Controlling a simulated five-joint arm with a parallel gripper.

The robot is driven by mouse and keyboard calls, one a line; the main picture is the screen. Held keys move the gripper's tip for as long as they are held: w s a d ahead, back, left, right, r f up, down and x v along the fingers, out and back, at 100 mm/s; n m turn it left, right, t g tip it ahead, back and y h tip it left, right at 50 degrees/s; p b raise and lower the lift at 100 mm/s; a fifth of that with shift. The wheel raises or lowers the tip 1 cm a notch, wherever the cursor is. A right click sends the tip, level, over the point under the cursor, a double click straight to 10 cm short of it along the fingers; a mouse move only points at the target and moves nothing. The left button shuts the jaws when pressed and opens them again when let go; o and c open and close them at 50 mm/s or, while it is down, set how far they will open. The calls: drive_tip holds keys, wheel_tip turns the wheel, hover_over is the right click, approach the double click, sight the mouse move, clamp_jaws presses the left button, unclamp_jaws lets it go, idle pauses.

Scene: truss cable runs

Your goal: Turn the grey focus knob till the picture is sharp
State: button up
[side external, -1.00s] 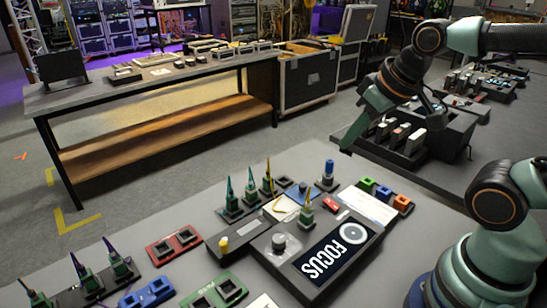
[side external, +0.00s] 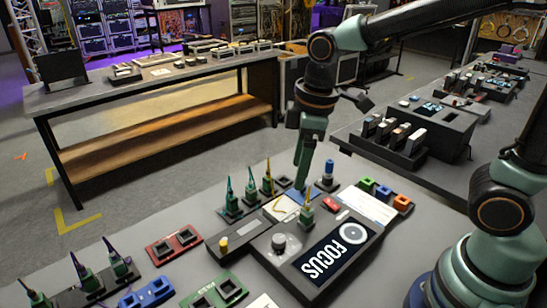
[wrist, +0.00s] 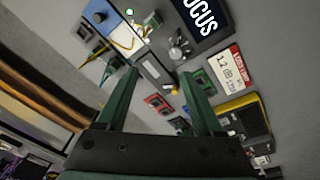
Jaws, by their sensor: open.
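The grey focus knob (side external: 279,242) stands upright on a dark box (side external: 262,251) in the side view. It also shows in the wrist view (wrist: 178,47), beyond the fingertips. On the box, a screen (side external: 336,252) reads "FOCUS" beside a pale ring; part of the screen shows in the wrist view (wrist: 203,14). My gripper (side external: 300,190) points down behind the knob, up and to the right of it in the side picture, apart from it. The wrist view shows its two fingers (wrist: 160,72) spread, with nothing between them.
A green plug with a yellow tip (side external: 306,214) stands close behind the knob. A yellow button (side external: 223,243) is to its left. Several tall cone-tipped plugs (side external: 250,193) and a blue-topped knob (side external: 328,172) stand behind. Red (side external: 172,246) and green socket blocks lie at the left.

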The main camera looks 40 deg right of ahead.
sight(279, 238)
drive_tip(key=a+f+n, duration=0.1)
drive_tip(key=f, duration=0.4)
drive_tip(key=a+f+n+g, duration=0.1)
drive_tip(key=a+f, duration=0.1)
drive_tip(key=f, duration=0.3)
drive_tip(key=a+f+n, duration=0.1)
drive_tip(key=f+n, duration=0.1)
drive_tip(key=f, duration=0.4)
drive_tip(key=shift+w+a+g, duration=0.15)
drive_tip(key=shift+w+g, duration=0.15)
drive_tip(key=shift+w, duration=0.05)
drive_tip(key=shift+r, duration=0.1)
drive_tip(key=shift+c, duration=0.3)
clamp_jaws()
